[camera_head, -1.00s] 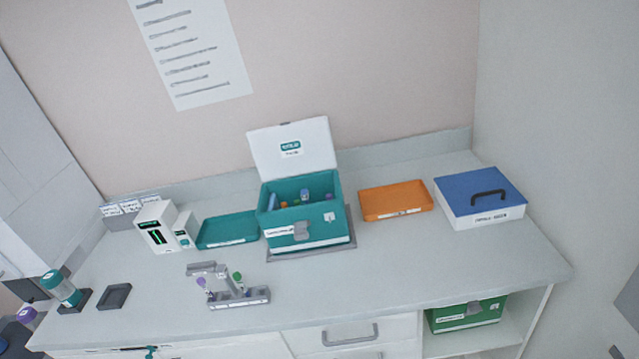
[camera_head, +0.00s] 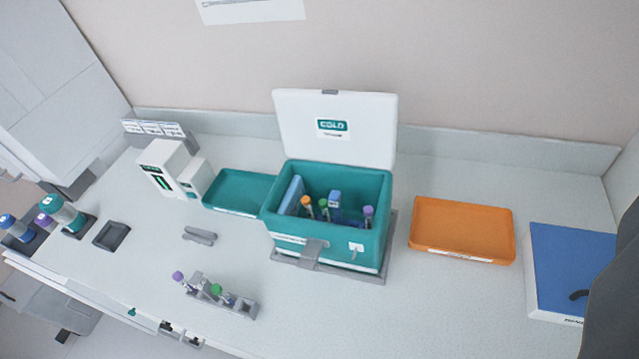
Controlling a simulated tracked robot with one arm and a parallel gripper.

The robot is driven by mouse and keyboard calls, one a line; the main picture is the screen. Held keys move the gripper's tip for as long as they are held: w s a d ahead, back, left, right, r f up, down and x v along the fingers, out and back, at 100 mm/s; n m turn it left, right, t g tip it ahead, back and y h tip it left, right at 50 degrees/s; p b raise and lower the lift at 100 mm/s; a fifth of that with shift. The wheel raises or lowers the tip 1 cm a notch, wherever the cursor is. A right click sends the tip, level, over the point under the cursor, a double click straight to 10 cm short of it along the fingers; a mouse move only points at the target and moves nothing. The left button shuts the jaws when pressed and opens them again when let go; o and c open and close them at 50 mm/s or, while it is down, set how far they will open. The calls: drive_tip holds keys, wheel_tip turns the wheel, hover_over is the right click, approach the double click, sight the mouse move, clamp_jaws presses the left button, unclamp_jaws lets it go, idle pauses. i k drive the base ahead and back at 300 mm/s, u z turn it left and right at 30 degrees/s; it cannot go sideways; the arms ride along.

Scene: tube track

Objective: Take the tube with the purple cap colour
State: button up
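A purple-capped tube (camera_head: 179,277) stands tilted at the left end of a small grey rack (camera_head: 243,308) on the front of the counter. A green-capped tube (camera_head: 217,290) is in the same rack. Another purple-capped tube (camera_head: 368,213) stands at the right inside the open teal cold box (camera_head: 330,240). Orange-capped (camera_head: 306,203), green-capped (camera_head: 324,205) and blue-capped (camera_head: 335,200) tubes are also in the box; its walls hide their lower parts. A purple cap (camera_head: 44,219) also shows at the far left. I see no gripper fingers.
A teal tray (camera_head: 236,191) lies left of the box, an orange tray (camera_head: 462,230) right of it. A blue-lidded box (camera_head: 570,265) is farther right, partly covered by a dark shape. A small grey object (camera_head: 200,236) lies behind the rack. Counter around the rack is mostly clear.

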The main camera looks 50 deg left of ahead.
sight(367, 210)
drive_tip(key=u, duration=0.35)
drive_tip(key=i, duration=0.65)
drive_tip(key=u, duration=0.35)
drive_tip(key=k, duration=0.85)
drive_tip(key=u, duration=0.2)
drive_tip(key=i, duration=0.85)
drive_tip(key=z, duration=0.1)
